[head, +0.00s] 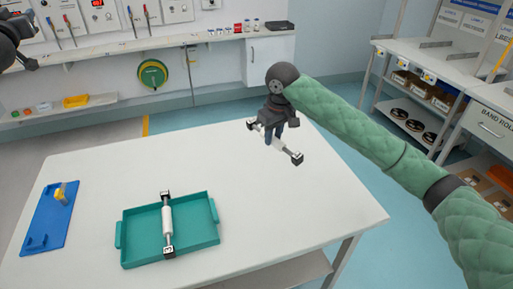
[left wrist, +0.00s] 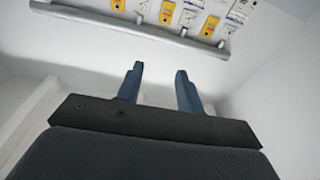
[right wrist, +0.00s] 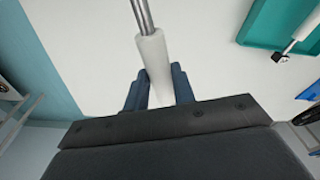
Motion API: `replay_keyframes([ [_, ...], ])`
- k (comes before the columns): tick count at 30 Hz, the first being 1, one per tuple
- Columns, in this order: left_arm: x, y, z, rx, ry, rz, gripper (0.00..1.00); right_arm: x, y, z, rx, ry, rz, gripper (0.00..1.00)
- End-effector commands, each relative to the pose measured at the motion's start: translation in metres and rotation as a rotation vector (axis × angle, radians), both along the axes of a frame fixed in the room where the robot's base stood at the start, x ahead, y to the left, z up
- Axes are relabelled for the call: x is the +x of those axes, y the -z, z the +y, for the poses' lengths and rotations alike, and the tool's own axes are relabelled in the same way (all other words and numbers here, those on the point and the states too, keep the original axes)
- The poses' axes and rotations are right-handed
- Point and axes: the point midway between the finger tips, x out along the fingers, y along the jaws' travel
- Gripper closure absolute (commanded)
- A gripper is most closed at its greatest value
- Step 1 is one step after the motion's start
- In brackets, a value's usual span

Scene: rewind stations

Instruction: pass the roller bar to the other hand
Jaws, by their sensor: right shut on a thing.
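My right gripper (head: 274,134) is shut on a roller bar (head: 285,150), a white roller with a metal shaft and dark-and-white end blocks. The bar appears to be held above the table's far right part. In the right wrist view the white roller (right wrist: 152,55) lies between the fingers (right wrist: 158,85). My left arm shows only at the head view's top left edge. In the left wrist view my left gripper (left wrist: 158,80) is open and empty, facing a wall rack. A second roller bar (head: 167,222) lies in a teal tray (head: 202,232).
The white table (head: 100,165) is clear between the tray and the held bar. A blue board (head: 43,228) with a yellow-topped piece (head: 61,194) lies at its left. A wall bench (head: 140,45) stands behind; shelving (head: 430,85) stands at the right.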

Motion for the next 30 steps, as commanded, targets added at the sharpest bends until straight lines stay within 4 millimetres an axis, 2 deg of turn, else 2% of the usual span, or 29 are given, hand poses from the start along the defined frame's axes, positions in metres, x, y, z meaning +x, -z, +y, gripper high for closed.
replay_keyframes([
  [1,0.006,0.019,-0.016,-0.053,0.027,0.016,0.63,0.0,0.0,0.0,0.001,0.0,-0.001,1.0],
  [6,0.021,0.079,-0.07,-0.235,0.111,0.08,0.63,0.0,0.0,0.0,0.001,0.0,-0.001,1.0],
  [11,0.028,0.13,-0.127,-0.4,0.185,0.149,0.63,0.0,-0.001,0.0,0.001,0.0,-0.001,1.0],
  [15,0.029,0.17,-0.182,-0.538,0.248,0.216,0.63,0.0,-0.001,0.0,0.001,0.0,-0.001,1.0],
  [23,0.017,0.231,-0.289,-0.783,0.358,0.36,0.63,0.0,-0.001,0.0,0.001,0.0,-0.001,1.0],
  [30,-0.013,0.271,-0.393,-0.987,0.454,0.515,0.63,0.0,0.0,0.0,0.001,0.0,-0.001,1.0],
])
